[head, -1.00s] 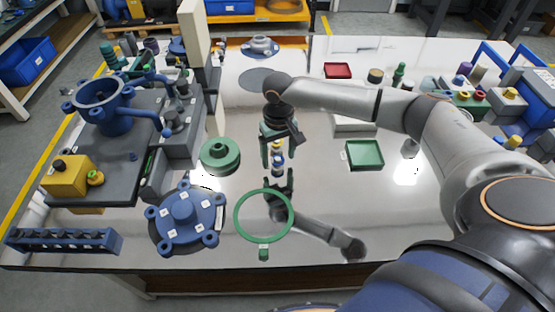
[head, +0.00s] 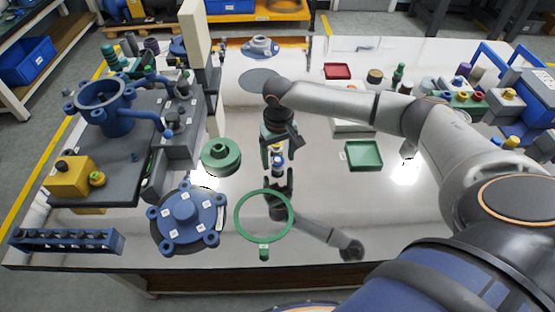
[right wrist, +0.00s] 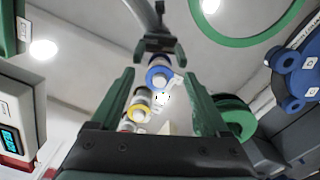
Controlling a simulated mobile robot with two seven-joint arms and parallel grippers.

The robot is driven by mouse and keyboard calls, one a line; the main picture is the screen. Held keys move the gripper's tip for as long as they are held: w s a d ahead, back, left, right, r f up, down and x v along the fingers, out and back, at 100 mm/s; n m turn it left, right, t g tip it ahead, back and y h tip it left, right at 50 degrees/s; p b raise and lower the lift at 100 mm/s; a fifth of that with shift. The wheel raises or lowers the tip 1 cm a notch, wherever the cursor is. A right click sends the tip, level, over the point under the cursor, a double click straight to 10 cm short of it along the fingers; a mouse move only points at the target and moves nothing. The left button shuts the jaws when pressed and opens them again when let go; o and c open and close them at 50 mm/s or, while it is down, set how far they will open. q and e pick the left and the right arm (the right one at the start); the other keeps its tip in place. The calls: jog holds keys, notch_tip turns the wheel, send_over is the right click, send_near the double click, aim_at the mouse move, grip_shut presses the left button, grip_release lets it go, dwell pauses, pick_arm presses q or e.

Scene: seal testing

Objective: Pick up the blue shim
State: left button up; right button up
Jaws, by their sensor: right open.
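A small blue-ringed piece (head: 277,161), which I take to be the blue shim, stands on the shiny table below my right gripper (head: 278,156). In the right wrist view the blue-ringed piece (right wrist: 159,73) shows between the tips of the open green fingers (right wrist: 160,78), with nothing visibly clamped. A yellow-ringed piece (right wrist: 138,106) stands close by it, also seen in the head view (head: 277,146). Whether the fingers touch either piece cannot be told. My left gripper is not in view.
A green stepped disc (head: 221,156) and a blue flange (head: 186,219) lie to the left. A green ring (head: 238,222) is in front, and a green tray (head: 364,147) is on the right. The table mirrors my arm. Bare table lies right of the ring.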

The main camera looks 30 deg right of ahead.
grip_shut()
dwell(0.5)
